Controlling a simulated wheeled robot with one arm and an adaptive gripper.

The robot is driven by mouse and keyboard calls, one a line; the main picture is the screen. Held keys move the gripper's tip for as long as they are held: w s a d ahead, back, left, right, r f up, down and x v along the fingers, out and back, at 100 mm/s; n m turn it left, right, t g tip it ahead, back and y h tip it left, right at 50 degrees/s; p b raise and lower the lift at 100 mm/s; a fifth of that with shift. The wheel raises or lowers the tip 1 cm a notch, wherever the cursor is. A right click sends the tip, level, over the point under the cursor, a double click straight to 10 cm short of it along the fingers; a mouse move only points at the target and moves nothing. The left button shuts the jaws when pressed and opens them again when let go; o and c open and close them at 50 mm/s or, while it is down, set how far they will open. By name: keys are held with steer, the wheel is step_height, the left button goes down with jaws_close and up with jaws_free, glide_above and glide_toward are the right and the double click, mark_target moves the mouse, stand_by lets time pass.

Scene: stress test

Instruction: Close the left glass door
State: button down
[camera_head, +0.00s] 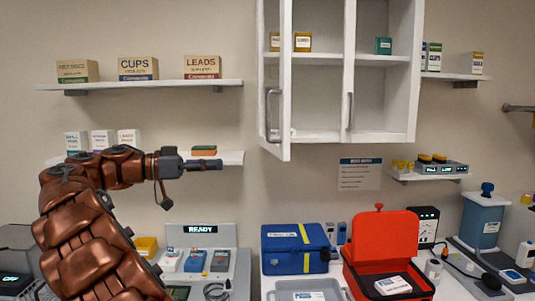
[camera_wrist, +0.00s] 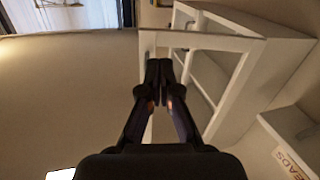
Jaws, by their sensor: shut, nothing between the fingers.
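A white wall cabinet (camera_head: 384,137) hangs at the upper middle of the head view. Its left glass door (camera_head: 287,90) stands swung outward from the cabinet, with a grey handle (camera_head: 268,115) on its frame. The right door's handle (camera_head: 350,111) also shows. My gripper (camera_head: 220,164) is shut and empty, pointing right, to the left of the door's lower edge and apart from it in the picture. In the wrist view, my shut fingers (camera_wrist: 159,66) overlap the white door frame (camera_wrist: 225,43); the distance between them is unclear there.
Wall shelves (camera_head: 140,85) with boxes are left of the cabinet; a lower shelf (camera_head: 229,158) is behind my gripper. Below are a blue case (camera_head: 280,255), an open red case (camera_head: 385,235) and several devices on the counter. Bare wall lies between my gripper and the door.

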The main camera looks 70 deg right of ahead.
steer(key=shift+d+r+m+g, duration=0.4)
steer(key=shift+r+m, duration=0.15)
steer(key=shift+m, duration=0.25)
steer(key=shift+s+b, duration=0.1)
steer(key=shift+b, duration=0.2)
steer(key=b, duration=0.2)
glide_toward(278, 156)
steer(key=x, duration=0.7)
steer(key=shift+r, duration=0.15)
steer(key=shift+s, duration=0.1)
steer(key=shift+s+d, duration=0.1)
